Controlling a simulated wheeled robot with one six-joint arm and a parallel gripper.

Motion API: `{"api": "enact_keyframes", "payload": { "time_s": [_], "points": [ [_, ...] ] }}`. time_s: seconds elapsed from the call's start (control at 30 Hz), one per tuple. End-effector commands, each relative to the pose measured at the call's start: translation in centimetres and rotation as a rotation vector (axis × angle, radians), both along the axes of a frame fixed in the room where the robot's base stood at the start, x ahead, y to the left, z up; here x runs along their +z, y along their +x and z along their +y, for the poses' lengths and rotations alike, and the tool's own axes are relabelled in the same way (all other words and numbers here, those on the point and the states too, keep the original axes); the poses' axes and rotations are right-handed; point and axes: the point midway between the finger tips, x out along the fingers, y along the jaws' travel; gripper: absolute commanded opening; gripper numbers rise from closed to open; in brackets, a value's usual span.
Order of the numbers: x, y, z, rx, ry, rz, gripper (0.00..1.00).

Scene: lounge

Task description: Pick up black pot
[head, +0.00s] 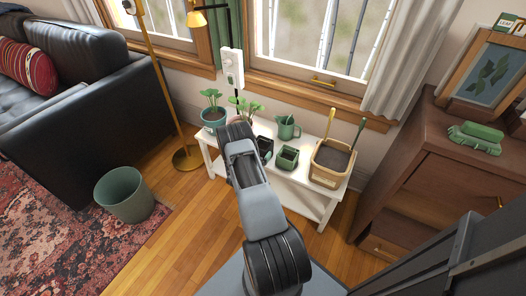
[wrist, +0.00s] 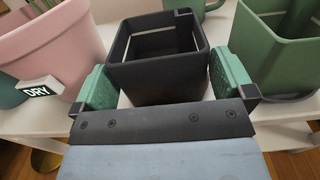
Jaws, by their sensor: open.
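The black pot (wrist: 157,77) is a square, open-topped, empty-looking planter on the white bench. It fills the middle of the wrist view, and in the head view the black pot (head: 266,145) shows just right of my arm, partly hidden by it. My gripper (wrist: 165,78) is open, with one green-padded finger left of the pot and the other right of it. I cannot tell how far the fingers reach along its sides.
A pink pot (wrist: 55,45) with a "DRY" tag (wrist: 38,90) stands close on the left. A green square pot (wrist: 275,55) stands close on the right. The white bench (head: 307,197) also holds a green jug (head: 287,128), a wooden planter (head: 331,163) and a teal pot (head: 214,118).

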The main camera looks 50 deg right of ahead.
Motion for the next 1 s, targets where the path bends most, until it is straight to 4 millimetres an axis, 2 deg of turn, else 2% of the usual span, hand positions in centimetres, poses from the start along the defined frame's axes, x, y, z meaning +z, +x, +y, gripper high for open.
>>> {"api": "enact_keyframes", "payload": {
  "time_s": [0.33, 0.7, 1.0],
  "points": [
    [0.05, 0.11, -0.57, 0.000, 0.000, 0.000, 0.99],
    [0.04, 0.10, -0.54, 0.000, 0.000, 0.000, 0.64],
    [0.36, 0.13, -0.54, 0.000, -0.001, 0.000, 0.64]
  ]
}}
